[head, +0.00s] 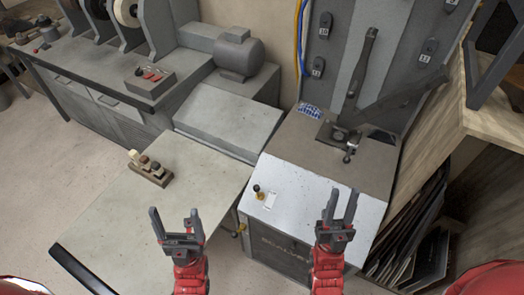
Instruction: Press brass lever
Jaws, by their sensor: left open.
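A small lever with a dark knob and a brass-coloured base (258,192) stands on the pale front top of the grey machine (300,195), near its left edge. A second small brass-coloured part (240,230) shows lower down at the machine's left side; what it is I cannot tell. My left gripper (174,216) is open and empty, in front of the pale table and left of the lever. My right gripper (341,208) has its two fingers apart and empty, in front of the machine and right of the lever. Neither gripper touches the lever.
A motor (238,54) and a bench with wheels stand behind. A dark metal arm (352,95) rises from the machine. Boards (425,245) lean at right.

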